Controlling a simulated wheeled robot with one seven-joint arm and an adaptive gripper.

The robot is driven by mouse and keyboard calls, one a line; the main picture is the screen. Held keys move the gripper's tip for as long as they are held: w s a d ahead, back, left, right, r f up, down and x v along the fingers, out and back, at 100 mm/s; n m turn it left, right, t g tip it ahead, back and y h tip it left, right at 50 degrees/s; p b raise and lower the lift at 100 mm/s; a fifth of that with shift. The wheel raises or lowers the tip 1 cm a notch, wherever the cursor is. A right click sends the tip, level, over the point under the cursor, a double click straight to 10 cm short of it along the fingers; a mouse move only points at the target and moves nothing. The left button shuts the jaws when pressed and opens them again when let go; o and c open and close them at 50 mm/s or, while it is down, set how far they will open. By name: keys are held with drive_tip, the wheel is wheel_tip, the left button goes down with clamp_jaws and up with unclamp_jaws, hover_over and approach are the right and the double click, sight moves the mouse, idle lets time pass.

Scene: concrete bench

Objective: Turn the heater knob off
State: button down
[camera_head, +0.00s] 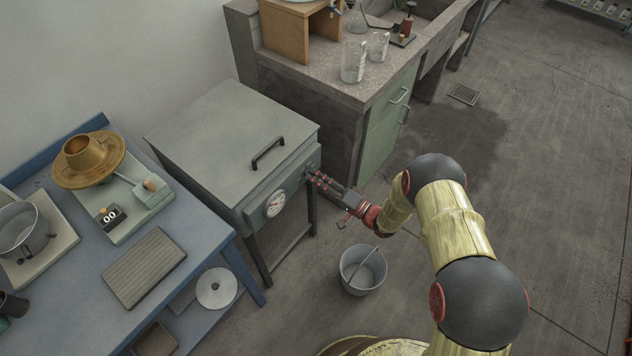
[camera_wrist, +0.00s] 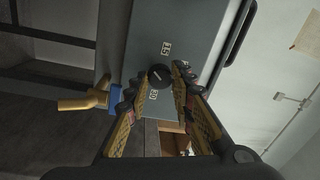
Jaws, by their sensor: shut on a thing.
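The heater is a grey cabinet (camera_head: 232,138) with a lid handle and a round dial gauge (camera_head: 274,204) on its front. Its knob (camera_wrist: 160,76) is small, round and black with a pale pointer line, seen in the wrist view between two small white labels that I cannot read surely. The pointer lies slantwise. My gripper (camera_head: 315,178) reaches the right part of the heater's front panel. In the wrist view my gripper (camera_wrist: 155,79) has its two fingers on either side of the knob, shut on it. In the head view the fingers hide the knob.
A metal bucket (camera_head: 362,270) stands on the floor below my arm. A blue table (camera_head: 205,228) is at left; a stone counter (camera_head: 330,88) with glassware is behind. The floor at right is clear.

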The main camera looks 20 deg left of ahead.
drive_tip(key=shift+f+n+b, duration=0.15)
drive_tip(key=shift+n+b, duration=0.25)
drive_tip(key=shift+n, duration=0.5)
drive_tip(key=shift+s, duration=0.1)
drive_tip(key=c, duration=1.5)
unclamp_jaws()
drive_tip(key=shift+d, duration=0.1)
drive_tip(key=r+v, duration=0.1)
drive_tip(key=v, duration=1)
drive_tip(key=shift+d+f, duration=0.4)
drive_tip(key=shift+d, duration=0.05)
